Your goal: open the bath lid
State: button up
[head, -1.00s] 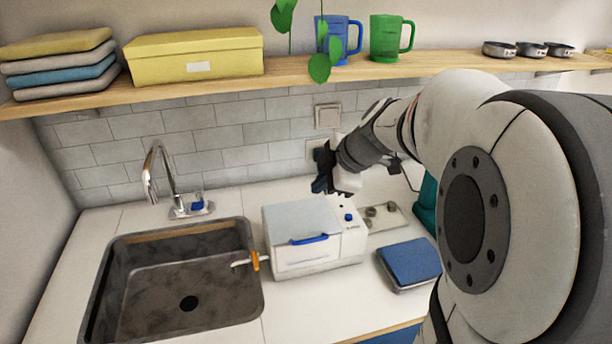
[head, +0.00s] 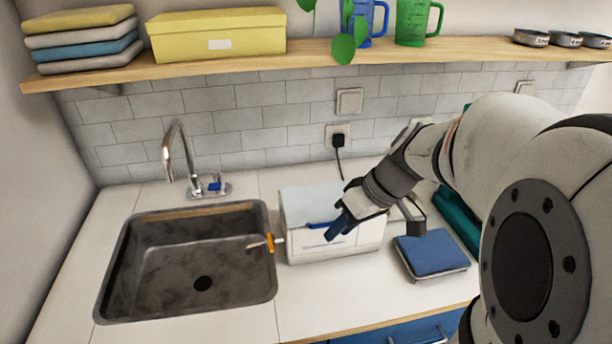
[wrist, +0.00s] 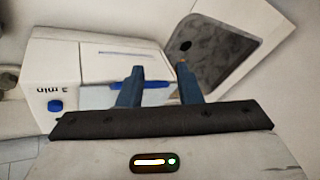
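The bath (head: 365,238) is a white box on the counter, right of the sink. Its pale grey-blue lid (head: 305,203) is down, with a blue handle (head: 317,225) at the front edge. My gripper (head: 336,229) is at the bath's front, close to the handle's right end, and hides part of the bath. In the wrist view my gripper's two dark blue fingers (wrist: 162,84) are apart, with the blue handle (wrist: 155,85) showing between them. I cannot tell if they touch it. The lid (wrist: 95,97) and a blue knob (wrist: 55,105) also show there.
The sink (head: 130,285) with its tap (head: 172,150) lies left, and an orange-collared spout (head: 270,242) sticks out from the bath toward it. A blue-topped device (head: 432,252) stands right. A wooden shelf (head: 300,57) runs above. Counter in front of the bath is clear.

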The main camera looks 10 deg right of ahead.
jog(key=w+d+f+m+t+y+b, duration=0.25)
jog(key=d+m+y, duration=0.55)
jog(key=m, duration=0.8)
jog(key=shift+y, duration=0.6)
jog(key=x, duration=0.5)
jog(key=r+x, duration=0.1)
jog(key=x, duration=0.2)
jog(key=shift+s+a+f+p, duration=0.1)
jog(key=shift+s+a+p, duration=0.1)
jog(key=shift+a+p, duration=0.25)
jog(key=shift+c, duration=0.3)
grip_shut()
